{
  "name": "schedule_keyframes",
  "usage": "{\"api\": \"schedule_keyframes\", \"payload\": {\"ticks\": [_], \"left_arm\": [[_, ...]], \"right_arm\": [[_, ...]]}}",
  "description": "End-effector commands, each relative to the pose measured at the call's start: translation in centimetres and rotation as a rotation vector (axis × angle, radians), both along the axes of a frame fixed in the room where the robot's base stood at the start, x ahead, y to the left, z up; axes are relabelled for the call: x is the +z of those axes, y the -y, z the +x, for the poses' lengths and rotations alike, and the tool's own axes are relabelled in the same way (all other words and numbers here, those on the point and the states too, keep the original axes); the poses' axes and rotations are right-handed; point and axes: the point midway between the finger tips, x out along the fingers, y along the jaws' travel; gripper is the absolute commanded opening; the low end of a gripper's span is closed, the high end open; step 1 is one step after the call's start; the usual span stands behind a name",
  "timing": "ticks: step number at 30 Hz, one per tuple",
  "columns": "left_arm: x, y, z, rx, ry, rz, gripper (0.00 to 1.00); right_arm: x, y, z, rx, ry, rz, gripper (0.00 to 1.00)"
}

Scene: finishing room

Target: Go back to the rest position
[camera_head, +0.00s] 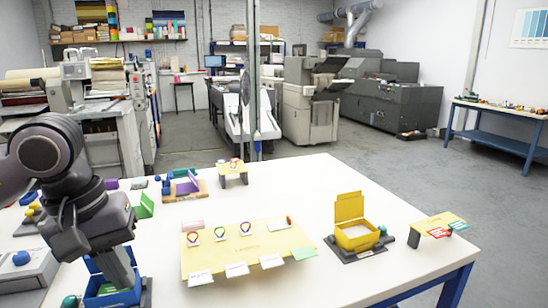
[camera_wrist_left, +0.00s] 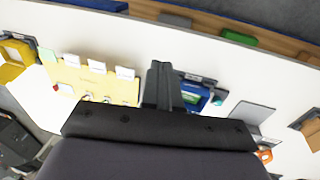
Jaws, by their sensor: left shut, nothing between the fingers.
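My left gripper (camera_head: 124,280) comes in from the left, pointing down, with its fingers together and empty. In the head view its tips overlap a blue open box (camera_head: 112,299) at the table's near left; I cannot tell whether they are above or inside it. In the left wrist view the closed fingers (camera_wrist_left: 162,85) show beside the blue box (camera_wrist_left: 211,98). My right gripper is in neither view.
The white table (camera_head: 330,185) holds a yellow board (camera_head: 215,262) with several tags, an open yellow box (camera_head: 352,240), a small yellow stand (camera_head: 440,219) and a green card holder (camera_head: 145,206). Bare tabletop lies behind the board. Machines stand beyond the table.

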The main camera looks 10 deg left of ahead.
Motion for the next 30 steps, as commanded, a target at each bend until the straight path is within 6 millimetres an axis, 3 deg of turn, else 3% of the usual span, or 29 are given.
{"api": "schedule_keyframes", "payload": {"ticks": [3,7,12,15,18,22,26,30], "left_arm": [[-1.5,6.0,-0.8,-0.005,-0.062,-0.243,0.0],[-1.5,12.4,-2.5,0.032,-0.178,-0.542,0.0],[1.0,19.1,-4.7,0.15,-0.409,-0.942,0.0],[3.5,21.5,-5.4,0.252,-0.579,-1.166,0.0],[6.0,22.7,-5.4,0.376,-0.773,-1.379,0.0],[8.9,22.7,-4.0,0.572,-1.05,-1.635,0.0],[10.4,20.9,-1.4,0.8,-1.349,-1.861,0.0],[9.6,17.7,2.1,1.084,-1.686,-2.071,0.0]], "right_arm": [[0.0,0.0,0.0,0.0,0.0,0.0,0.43],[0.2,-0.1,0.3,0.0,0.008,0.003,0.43],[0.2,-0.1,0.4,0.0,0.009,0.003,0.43],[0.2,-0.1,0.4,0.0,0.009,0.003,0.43],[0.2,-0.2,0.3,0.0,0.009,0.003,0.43],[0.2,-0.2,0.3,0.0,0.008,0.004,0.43],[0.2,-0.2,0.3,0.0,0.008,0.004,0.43],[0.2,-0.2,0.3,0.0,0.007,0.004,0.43]]}}
